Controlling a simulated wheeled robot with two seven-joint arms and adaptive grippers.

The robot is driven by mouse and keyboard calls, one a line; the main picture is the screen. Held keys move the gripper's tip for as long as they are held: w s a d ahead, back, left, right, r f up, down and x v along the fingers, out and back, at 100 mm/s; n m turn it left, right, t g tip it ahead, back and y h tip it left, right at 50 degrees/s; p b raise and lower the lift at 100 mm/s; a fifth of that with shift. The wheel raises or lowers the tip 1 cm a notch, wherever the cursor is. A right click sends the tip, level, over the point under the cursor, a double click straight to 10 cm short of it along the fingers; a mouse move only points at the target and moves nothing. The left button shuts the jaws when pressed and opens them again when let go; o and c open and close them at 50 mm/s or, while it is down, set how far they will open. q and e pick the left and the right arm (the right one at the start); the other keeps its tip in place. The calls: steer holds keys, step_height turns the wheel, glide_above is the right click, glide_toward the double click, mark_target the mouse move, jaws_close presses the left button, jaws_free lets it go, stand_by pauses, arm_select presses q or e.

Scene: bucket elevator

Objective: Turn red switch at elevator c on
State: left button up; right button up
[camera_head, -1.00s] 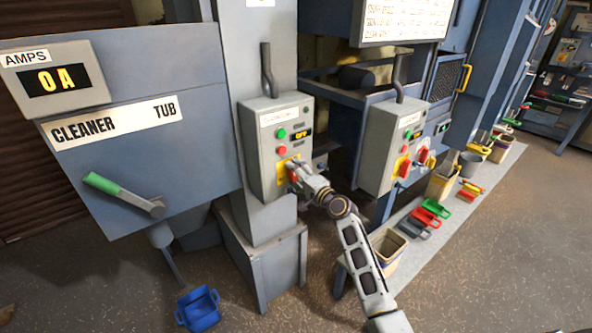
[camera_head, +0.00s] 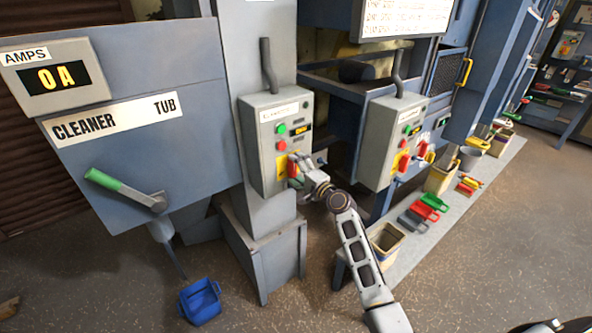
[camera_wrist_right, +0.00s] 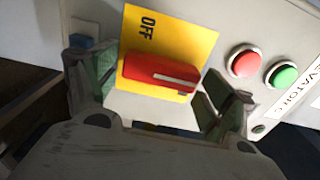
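The red switch (camera_head: 293,167) sits on a yellow plate (camera_head: 282,168) low on the front of the nearer grey control box (camera_head: 262,155). In the right wrist view the red handle (camera_wrist_right: 160,72) lies along the yellow plate (camera_wrist_right: 192,42), with "OFF" printed near one edge. The head view shows the handle about upright. My right gripper (camera_head: 301,168) is at the switch; in the wrist view its fingers (camera_wrist_right: 158,90) are apart, one beyond each end of the handle, with gaps visible. A partly cut label (camera_wrist_right: 300,92) reads "EVATOR" and what looks like C. My left gripper is out of view.
Red (camera_wrist_right: 243,62) and green (camera_wrist_right: 281,75) buttons sit close beside the switch. A second control box (camera_head: 392,145) with a red switch stands to the right. A blue bucket (camera_head: 200,301) is on the floor. Trays and bins line a low bench (camera_head: 440,232).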

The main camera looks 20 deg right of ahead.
steer(key=v, duration=1.2)
stand_by(0.9)
steer(key=shift+n, duration=0.3)
stand_by(0.4)
